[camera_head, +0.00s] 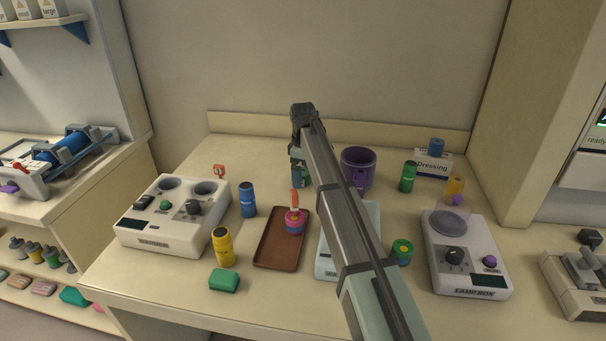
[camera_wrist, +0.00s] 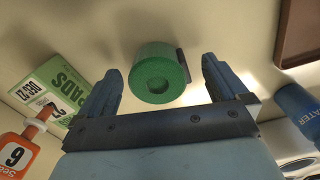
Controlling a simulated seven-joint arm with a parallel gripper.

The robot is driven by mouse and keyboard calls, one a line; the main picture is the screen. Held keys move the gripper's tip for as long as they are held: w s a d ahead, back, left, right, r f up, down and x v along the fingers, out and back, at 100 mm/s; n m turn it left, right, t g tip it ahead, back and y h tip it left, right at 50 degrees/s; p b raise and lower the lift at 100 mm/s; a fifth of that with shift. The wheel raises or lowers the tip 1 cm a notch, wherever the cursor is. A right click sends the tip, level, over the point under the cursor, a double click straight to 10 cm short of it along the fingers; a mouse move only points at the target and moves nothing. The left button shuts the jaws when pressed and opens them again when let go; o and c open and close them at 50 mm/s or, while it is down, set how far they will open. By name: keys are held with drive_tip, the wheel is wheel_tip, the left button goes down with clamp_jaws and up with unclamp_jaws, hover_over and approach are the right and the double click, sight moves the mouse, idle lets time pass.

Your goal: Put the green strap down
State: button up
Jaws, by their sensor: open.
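A green roll (camera_wrist: 158,75), which looks like the green strap, sits in the wrist view with its round end and dark hollow facing me. A dark tab shows at its right side. My gripper (camera_wrist: 160,92) is open, one finger on each side of the roll, with visible gaps to both. Whether the roll rests on the table or its far end touches anything is hidden. In the head view my gripper (camera_head: 299,176) is low over the back middle of the table, with a bit of green showing at it; my arm covers much there.
A brown tray (camera_head: 268,255) holding a pink cup (camera_head: 294,221), a blue bottle (camera_head: 248,200) and a purple mug (camera_head: 357,170) stand around my gripper. White devices stand left (camera_head: 150,235) and right (camera_head: 470,275). A pads box (camera_wrist: 60,85) and orange tag (camera_wrist: 17,150) are close by.

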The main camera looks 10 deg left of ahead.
sight(303, 172)
wheel_tip(303, 172, up, 12)
drive_tip(key=shift+f, duration=0.2)
